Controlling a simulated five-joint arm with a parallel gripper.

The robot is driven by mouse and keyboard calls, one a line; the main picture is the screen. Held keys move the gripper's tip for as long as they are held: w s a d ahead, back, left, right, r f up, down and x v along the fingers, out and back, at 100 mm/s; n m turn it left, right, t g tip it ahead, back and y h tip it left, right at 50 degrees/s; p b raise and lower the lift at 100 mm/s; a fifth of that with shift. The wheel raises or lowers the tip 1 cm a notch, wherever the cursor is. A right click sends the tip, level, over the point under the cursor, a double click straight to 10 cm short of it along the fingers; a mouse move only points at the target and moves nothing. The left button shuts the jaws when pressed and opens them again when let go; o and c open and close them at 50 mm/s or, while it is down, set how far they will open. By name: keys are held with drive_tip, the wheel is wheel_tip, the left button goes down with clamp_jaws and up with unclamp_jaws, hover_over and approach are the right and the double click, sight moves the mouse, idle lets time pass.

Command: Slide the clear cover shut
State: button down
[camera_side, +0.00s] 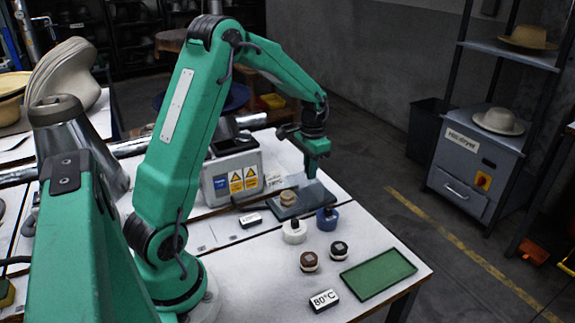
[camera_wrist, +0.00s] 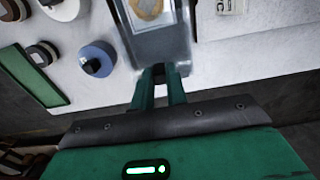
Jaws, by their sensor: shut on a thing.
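A dark low tray (camera_side: 287,213) stands on the white table below my gripper (camera_side: 312,174). A stack of tan round pieces (camera_side: 288,197) lies at its left part. The clear cover (camera_wrist: 160,46) shows in the wrist view as a greyish, see-through pane. Beyond it a tan disc (camera_wrist: 148,8) is visible. My gripper (camera_wrist: 159,72) is at the cover's near end, its two green fingers shut on a small dark part there, which looks like the cover's handle. The fingers hide most of that part. How far the cover reaches over the tray is hard to tell.
A white knob (camera_side: 294,233) and a blue one (camera_side: 327,219) stand close in front of the tray. Two small round pieces, an 80°C sign (camera_side: 324,300) and a green tray (camera_side: 378,272) lie nearer. A grey box with warning labels (camera_side: 231,178) stands behind left.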

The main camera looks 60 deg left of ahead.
sight(293, 184)
drive_tip(key=shift+s+r, duration=0.1)
drive_tip(key=shift+s, duration=2.75)
drive_tip(key=c, duration=1.4)
unclamp_jaws()
drive_tip(key=shift+r, duration=0.4)
wheel_tip(293, 184, up, 7)
